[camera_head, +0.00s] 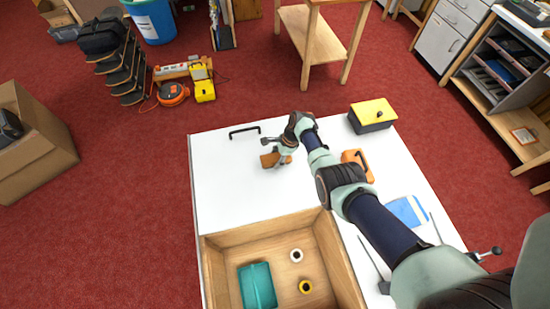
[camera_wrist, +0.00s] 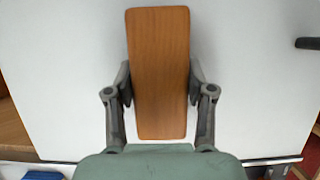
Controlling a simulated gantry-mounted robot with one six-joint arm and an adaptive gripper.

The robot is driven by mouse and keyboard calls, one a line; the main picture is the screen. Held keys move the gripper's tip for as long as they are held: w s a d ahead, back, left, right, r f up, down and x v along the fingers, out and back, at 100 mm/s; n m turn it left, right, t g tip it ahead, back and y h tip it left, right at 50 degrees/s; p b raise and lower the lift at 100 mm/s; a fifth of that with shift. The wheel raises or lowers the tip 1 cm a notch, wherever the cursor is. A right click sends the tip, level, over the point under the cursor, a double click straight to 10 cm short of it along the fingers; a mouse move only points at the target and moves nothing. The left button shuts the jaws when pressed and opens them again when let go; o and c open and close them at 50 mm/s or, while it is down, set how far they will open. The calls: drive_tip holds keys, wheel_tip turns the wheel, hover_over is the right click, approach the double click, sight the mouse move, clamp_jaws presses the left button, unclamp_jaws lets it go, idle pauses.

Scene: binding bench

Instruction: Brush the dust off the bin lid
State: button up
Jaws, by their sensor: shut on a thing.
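My gripper (camera_head: 281,155) is shut on a brown wooden block-shaped piece (camera_head: 269,160), which may be the brush. In the wrist view the wooden piece (camera_wrist: 158,75) stands between the two fingers, and no bristles show. It is over the white top (camera_head: 235,185); whether it touches is not clear. A dark box with a yellow lid (camera_head: 374,109) and a small dark knob stands at the top's far right corner, right of my gripper. It may be the bin. I make out no dust on the lid.
A black bar handle (camera_head: 244,131) lies left of my gripper. An orange object with a dark handle (camera_head: 358,165) sits right of my forearm. An open wooden tray (camera_head: 215,255) at the front holds a teal block and two rings. The left part of the top is clear.

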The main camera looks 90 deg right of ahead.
sight(269, 159)
drive_tip(key=shift+w+a+f, duration=0.1)
drive_tip(key=shift+w+a, duration=0.1)
drive_tip(key=shift+w, duration=0.6)
drive_tip(key=shift+w+a+f, duration=0.1)
drive_tip(key=shift+w+a, duration=0.05)
drive_tip(key=shift+w, duration=0.65)
drive_tip(key=shift+w, duration=0.15)
